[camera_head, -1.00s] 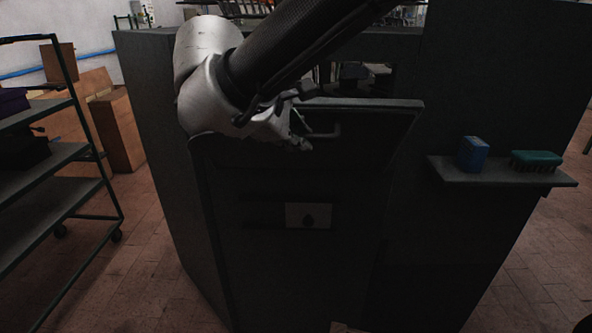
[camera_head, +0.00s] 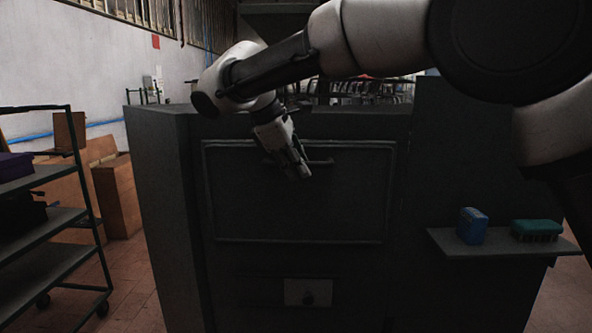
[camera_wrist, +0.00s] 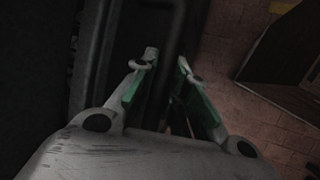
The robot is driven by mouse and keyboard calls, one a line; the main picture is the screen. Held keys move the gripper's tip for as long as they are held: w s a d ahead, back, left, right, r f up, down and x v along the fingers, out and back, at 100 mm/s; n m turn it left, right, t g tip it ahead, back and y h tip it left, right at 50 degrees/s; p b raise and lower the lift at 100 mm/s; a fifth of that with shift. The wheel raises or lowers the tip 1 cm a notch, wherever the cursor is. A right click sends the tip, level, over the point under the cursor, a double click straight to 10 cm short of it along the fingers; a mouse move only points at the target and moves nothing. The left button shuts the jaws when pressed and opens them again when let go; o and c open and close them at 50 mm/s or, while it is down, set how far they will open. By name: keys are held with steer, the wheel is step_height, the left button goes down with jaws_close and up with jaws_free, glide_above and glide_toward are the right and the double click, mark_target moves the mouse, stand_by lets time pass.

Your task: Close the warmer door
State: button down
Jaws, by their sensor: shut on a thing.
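The warmer door (camera_head: 300,210) is a dark rectangular panel on the front of the dark warmer cabinet (camera_head: 160,200). It stands upright and looks flush in its frame, with no opening showing above it. A bar handle (camera_head: 322,162) runs across its upper part. My gripper (camera_head: 297,172) is at the left part of this handle. In the wrist view, my gripper's green-padded fingers (camera_wrist: 167,62) are on either side of a dark bar, shut on the handle. The exact contact is too dark to see.
A small shelf (camera_head: 500,246) on the right holds a blue block (camera_head: 472,226) and a green brush (camera_head: 536,230). A wheeled cart (camera_head: 60,225) stands at the left, with cardboard boxes (camera_head: 118,195) behind it. Bare floor (camera_head: 132,290) shows between cart and cabinet.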

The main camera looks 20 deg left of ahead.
steer(key=shift+w+r, duration=0.2)
steer(key=c, duration=1.4)
jaws_free()
steer(key=shift+f, duration=0.1)
steer(key=v, duration=1.2)
